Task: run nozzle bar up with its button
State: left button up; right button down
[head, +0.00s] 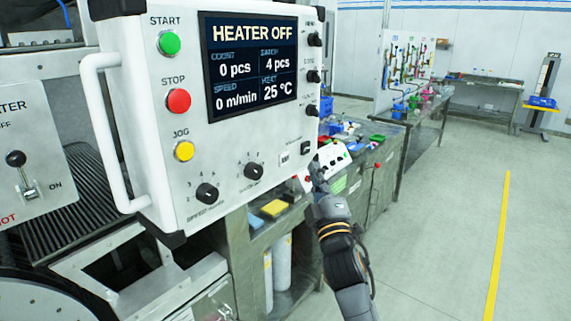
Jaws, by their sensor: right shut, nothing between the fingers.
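A white control panel (235,140) fills the upper left of the head view. Its face has a green START button (169,43), a red STOP button (178,101) and a yellow JOG button (184,151). Several small black controls run down its right edge, the lowest being a black control (305,148) whose label I cannot read. I cannot tell which button is for the nozzle bar, and the bar is not recognisable. My right gripper (317,168) is shut and empty, just below the panel's lower right corner; I cannot tell whether it touches. My left gripper is out of view.
The panel screen (252,64) reads HEATER OFF. A white handle (104,135) sticks out at the panel's left side, beside a heater lever (22,175). A cluttered bench (365,185) stands behind my right arm. The floor (440,230) at right is clear.

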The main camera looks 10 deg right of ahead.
aim_at(284, 159)
jog(key=shift+w+a+b, duration=0.6)
jog(key=shift+w+a, duration=0.2)
jog(key=shift+w, duration=0.25)
jog(key=shift+w+a+b, duration=0.55)
jog(key=shift+w+a, duration=0.25)
jog(key=shift+w, duration=0.25)
jog(key=shift+w+a, duration=0.3)
